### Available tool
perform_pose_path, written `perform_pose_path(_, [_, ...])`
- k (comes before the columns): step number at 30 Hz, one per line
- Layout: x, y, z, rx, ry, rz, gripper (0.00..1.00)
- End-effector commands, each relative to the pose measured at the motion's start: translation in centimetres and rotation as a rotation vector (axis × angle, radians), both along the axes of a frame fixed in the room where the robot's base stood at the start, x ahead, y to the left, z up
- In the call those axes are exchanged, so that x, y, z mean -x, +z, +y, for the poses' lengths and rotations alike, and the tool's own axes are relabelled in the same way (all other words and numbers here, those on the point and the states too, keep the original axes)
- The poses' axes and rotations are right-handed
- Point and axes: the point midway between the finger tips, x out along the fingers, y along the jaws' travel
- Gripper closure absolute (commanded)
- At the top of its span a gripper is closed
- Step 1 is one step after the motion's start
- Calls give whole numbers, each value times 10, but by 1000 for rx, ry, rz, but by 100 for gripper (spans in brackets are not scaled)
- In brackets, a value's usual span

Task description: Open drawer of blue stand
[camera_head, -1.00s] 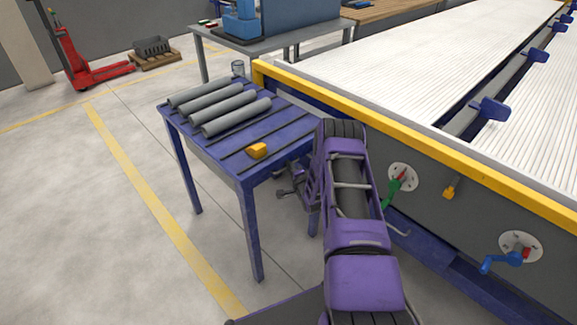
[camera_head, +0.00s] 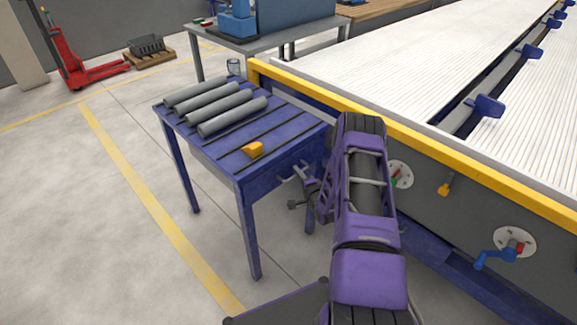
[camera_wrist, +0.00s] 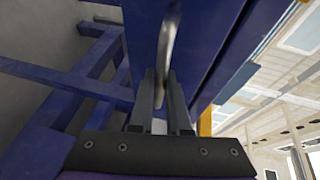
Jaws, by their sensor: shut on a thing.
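The blue stand (camera_head: 285,130) is a table with several grey pipes (camera_head: 215,105) lying on its top at the back. A small orange-yellow block (camera_head: 253,149) sits near its front edge. The drawer side faces my arm, and my arm partly hides it. A grey metal handle (camera_wrist: 169,42) rises along the blue drawer front (camera_wrist: 197,25) in the wrist view. My gripper (camera_wrist: 161,85) is shut on the handle, one finger on each side. My gripper (camera_head: 298,176) is also at the stand's front in the head view. I cannot tell whether the drawer is ajar.
A long machine with a yellow rail (camera_head: 410,130) and a blue crank (camera_head: 494,257) stands close on the right. A grey table (camera_head: 270,38) is behind. The floor (camera_head: 70,230) to the left is clear.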

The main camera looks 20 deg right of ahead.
Motion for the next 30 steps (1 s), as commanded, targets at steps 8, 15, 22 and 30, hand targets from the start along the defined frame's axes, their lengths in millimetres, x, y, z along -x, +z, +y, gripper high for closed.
perform_pose_path(8, [67,1,-25,-2,-3,0,100])
perform_pose_path(15, [109,0,-40,0,-3,-1,100])
perform_pose_path(22, [129,1,-47,0,1,-2,100])
perform_pose_path(30, [134,1,-49,0,1,-3,100])
